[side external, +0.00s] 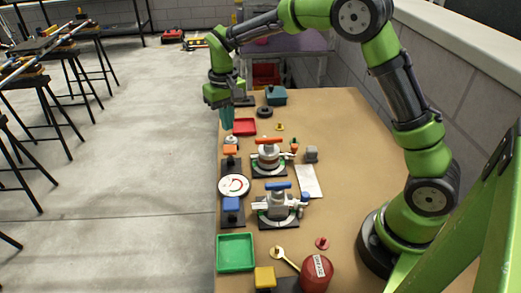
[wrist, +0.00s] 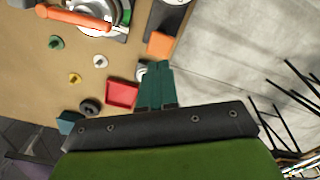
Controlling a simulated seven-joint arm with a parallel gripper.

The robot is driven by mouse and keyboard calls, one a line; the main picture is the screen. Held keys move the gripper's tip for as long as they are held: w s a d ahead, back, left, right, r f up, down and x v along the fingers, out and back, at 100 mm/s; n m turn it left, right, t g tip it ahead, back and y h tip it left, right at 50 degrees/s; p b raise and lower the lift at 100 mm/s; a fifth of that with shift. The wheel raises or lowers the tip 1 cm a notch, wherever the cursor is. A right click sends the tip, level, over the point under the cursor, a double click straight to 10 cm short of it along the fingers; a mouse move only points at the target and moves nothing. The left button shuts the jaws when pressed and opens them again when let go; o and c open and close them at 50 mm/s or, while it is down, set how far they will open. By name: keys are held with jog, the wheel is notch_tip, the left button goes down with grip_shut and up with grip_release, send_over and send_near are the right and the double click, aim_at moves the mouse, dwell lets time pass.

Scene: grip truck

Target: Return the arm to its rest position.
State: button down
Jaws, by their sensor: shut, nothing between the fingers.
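My gripper (side external: 227,118) has teal fingers that point down above the far left edge of the workbench. In the wrist view the fingers (wrist: 157,68) lie side by side, shut with nothing between them. My green arm arches from its base at the right of the bench, over to the far left. The fingers hang near the red tray (side external: 244,127) and clear of the bench top. The red tray also shows in the wrist view (wrist: 122,94), left of the fingers.
The tan workbench (side external: 352,150) carries two clamp devices with an orange handle (side external: 268,141) and a blue handle (side external: 277,186). A green tray (side external: 235,252), a red can (side external: 317,272), a wrench (side external: 285,257) and a yellow block (side external: 265,277) are near the front. Sawhorses stand left across open floor.

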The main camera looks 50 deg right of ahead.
jog(key=shift+f, duration=0.15)
jog(key=shift+s+a+f, duration=0.1)
jog(key=shift+s+f, duration=0.3)
jog(key=shift+s, duration=0.15)
jog(key=s+r+t, duration=0.2)
jog(key=s+r, duration=0.2)
jog(key=s, duration=0.3)
jog(key=s+r+t+y, duration=0.1)
jog(key=s+r, duration=0.3)
jog(key=s, duration=0.4)
jog(key=s+r+m+t+y, duration=0.1)
jog(key=s+r+t, duration=0.3)
jog(key=s, duration=0.4)
jog(key=shift+r, duration=0.3)
